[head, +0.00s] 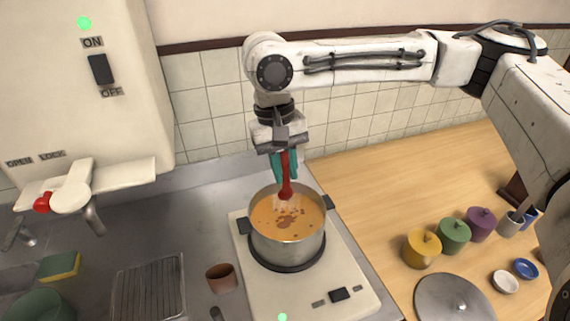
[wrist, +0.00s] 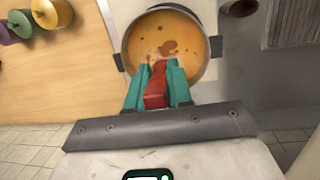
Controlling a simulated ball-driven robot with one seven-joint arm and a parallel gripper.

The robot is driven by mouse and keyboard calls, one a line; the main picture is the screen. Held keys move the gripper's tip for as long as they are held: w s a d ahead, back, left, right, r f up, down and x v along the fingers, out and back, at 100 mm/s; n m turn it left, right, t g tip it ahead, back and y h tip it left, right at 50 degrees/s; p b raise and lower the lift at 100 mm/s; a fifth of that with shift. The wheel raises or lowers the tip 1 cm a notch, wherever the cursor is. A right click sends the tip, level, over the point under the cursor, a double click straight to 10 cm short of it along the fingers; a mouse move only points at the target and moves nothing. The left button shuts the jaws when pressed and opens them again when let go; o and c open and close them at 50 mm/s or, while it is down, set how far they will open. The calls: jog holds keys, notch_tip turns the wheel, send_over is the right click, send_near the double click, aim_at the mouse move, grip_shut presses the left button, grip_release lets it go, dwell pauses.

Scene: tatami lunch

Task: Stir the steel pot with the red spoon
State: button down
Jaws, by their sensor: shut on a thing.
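The steel pot (head: 287,247) stands on a white hot plate and holds an orange soup with darker bits in it. It also shows in the wrist view (wrist: 128,62). My gripper (head: 284,165) is above the pot, pointing down, with teal fingers shut on the red spoon (head: 286,188). In the wrist view my gripper (wrist: 157,92) has the red handle (wrist: 156,90) between its fingers. The spoon reaches down to the soup near the pot's middle; its lower end is hard to make out. A pale patch shows on the soup around it.
The white hot plate (head: 338,281) has dark controls at its front. A brown cup (head: 221,277) and a drying rack (head: 150,289) are left of it. A steel lid (head: 456,299) and yellow, green and purple jars (head: 422,249) stand right. A white machine (head: 75,80) stands upper left.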

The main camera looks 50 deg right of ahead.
notch_tip(320, 180, down, 13)
jog(key=d+b, duration=0.1)
jog(key=b, duration=0.6)
jog(key=shift+w+f, duration=0.2)
jog(key=shift+w, duration=0.1)
dwell(0.5)
dwell(0.4)
